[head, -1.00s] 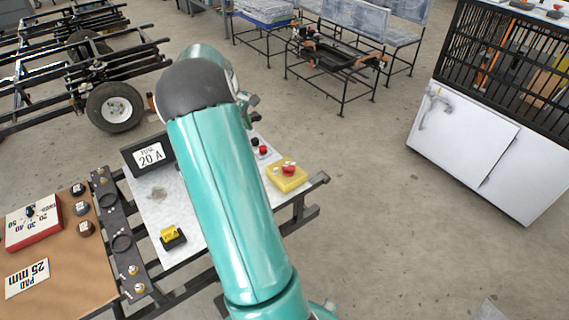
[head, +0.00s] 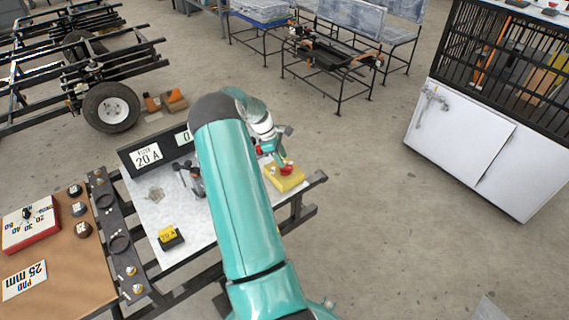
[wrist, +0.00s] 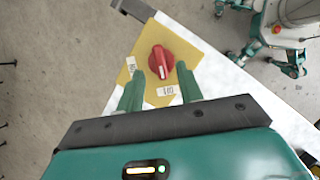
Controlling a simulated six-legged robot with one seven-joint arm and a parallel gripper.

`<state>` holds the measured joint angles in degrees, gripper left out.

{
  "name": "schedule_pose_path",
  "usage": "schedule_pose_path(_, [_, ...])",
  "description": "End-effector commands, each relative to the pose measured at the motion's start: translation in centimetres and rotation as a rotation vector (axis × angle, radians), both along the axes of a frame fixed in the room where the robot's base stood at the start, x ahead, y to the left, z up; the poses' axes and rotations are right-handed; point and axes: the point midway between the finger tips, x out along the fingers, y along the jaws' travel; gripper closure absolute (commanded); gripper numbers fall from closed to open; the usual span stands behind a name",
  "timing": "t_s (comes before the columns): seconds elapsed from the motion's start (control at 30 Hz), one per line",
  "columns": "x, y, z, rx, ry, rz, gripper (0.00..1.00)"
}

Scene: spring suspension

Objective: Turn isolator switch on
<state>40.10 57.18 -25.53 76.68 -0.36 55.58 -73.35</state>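The isolator switch is a red rotary knob (wrist: 161,62) on a yellow box (wrist: 176,41). In the head view the yellow box (head: 287,182) sits at the right end of the metal bench top, with the red knob (head: 286,169) on it. In the wrist view the knob's white mark points down the picture, toward the lower white label (wrist: 167,91). Another white label (wrist: 131,66) is left of the knob; I cannot read either surely. My gripper (wrist: 160,75) is open, its two green fingers apart on either side of the knob's near part. Contact cannot be told.
The grey bench top (head: 150,210) also bears a yellow and black 20 A block (head: 170,237), a fuse sign (head: 148,155) and a dark clamp-like part (head: 190,178). A brown board (head: 60,270) is at left. Floor right of the bench is clear up to a white cabinet (head: 460,135).

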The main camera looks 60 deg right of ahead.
Motion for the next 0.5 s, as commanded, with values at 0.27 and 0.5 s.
schedule_pose_path(0.27, [-1.2, -0.4, -3.1, 0.000, 0.000, 0.000, 0.64])
schedule_pose_path(0.5, [-1.3, -0.4, -3.4, -0.001, 0.000, 0.000, 0.64])
